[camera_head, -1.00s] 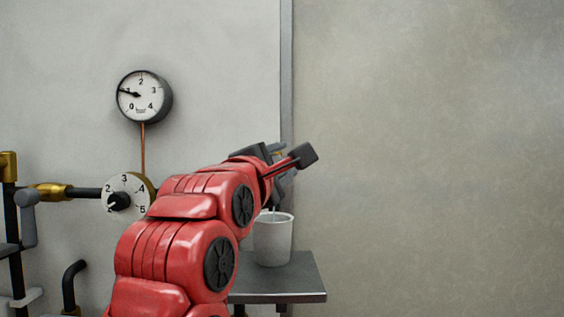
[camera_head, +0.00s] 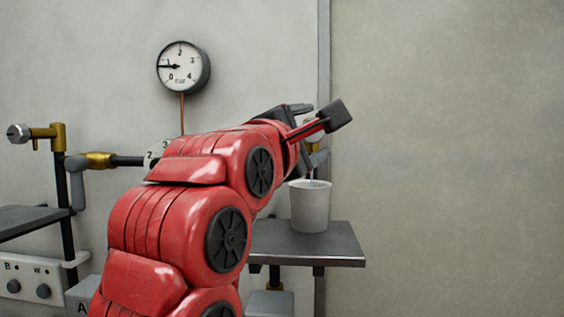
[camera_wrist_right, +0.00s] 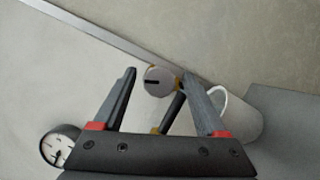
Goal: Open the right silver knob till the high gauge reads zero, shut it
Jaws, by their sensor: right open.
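The right silver knob (camera_wrist_right: 160,81), a round face with a dark slot mark, sits between the open fingers of my right gripper (camera_wrist_right: 157,75) in the right wrist view. I cannot tell whether either finger touches it. In the head view my right gripper (camera_head: 321,113) largely hides the knob. The high gauge (camera_head: 183,67) is on the wall, its needle pointing left, around 1. It also shows in the right wrist view (camera_wrist_right: 60,148). A white cup (camera_head: 310,208) stands below the valve, with a thin stream seeming to fall towards it. My left gripper is not in view.
A grey shelf (camera_head: 306,244) carries the cup. Another silver knob (camera_head: 17,133) on a brass valve is at far left. A numbered dial (camera_head: 153,155) is mostly behind my red arm. A box with knobs (camera_head: 35,280) is at lower left. Bare wall fills the right.

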